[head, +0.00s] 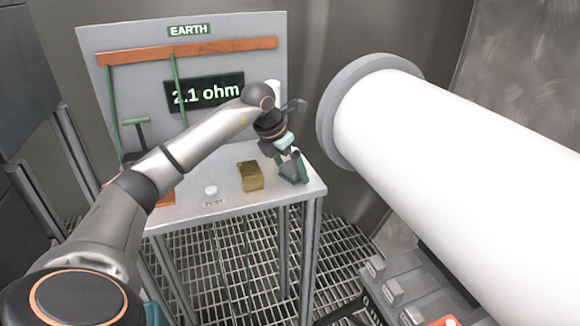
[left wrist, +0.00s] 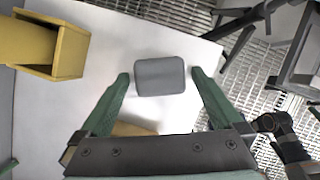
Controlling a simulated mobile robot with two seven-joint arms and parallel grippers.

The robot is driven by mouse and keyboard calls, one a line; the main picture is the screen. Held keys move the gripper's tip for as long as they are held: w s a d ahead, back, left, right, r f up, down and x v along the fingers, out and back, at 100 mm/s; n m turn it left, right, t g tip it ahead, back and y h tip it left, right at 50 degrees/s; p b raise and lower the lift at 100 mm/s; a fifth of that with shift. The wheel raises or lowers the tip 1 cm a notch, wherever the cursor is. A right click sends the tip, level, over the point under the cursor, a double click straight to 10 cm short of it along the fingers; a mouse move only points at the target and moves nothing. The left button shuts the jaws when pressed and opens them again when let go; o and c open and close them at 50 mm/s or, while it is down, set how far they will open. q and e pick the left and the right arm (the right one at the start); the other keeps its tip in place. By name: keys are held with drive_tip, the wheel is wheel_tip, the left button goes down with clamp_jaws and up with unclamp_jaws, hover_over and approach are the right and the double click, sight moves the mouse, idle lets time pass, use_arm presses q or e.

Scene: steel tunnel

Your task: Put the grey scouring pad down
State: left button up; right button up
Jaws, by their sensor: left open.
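The grey scouring pad (left wrist: 160,80) shows in the left wrist view as a rounded grey block. It appears to lie flat on the pale table top (left wrist: 110,25), near its edge. My left gripper (head: 297,168) is low over the right end of the table in the head view. In the left wrist view its green fingers (left wrist: 160,75) are open, one on each side of the pad, with gaps showing between them and it. In the head view I cannot make out the pad; the gripper hides that spot. My right gripper is in neither view.
A brass-coloured block (head: 250,176) stands just left of the gripper. A white button (head: 211,190) sits near the front edge. An EARTH panel (head: 220,50) with a "2.1 ohm" display stands behind. A large white cylinder (head: 450,150) fills the right side.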

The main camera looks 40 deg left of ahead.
use_arm(q)
drive_tip(key=p+v, duration=0.1)
drive_tip(key=v, duration=1.1)
drive_tip(key=shift+r, duration=0.2)
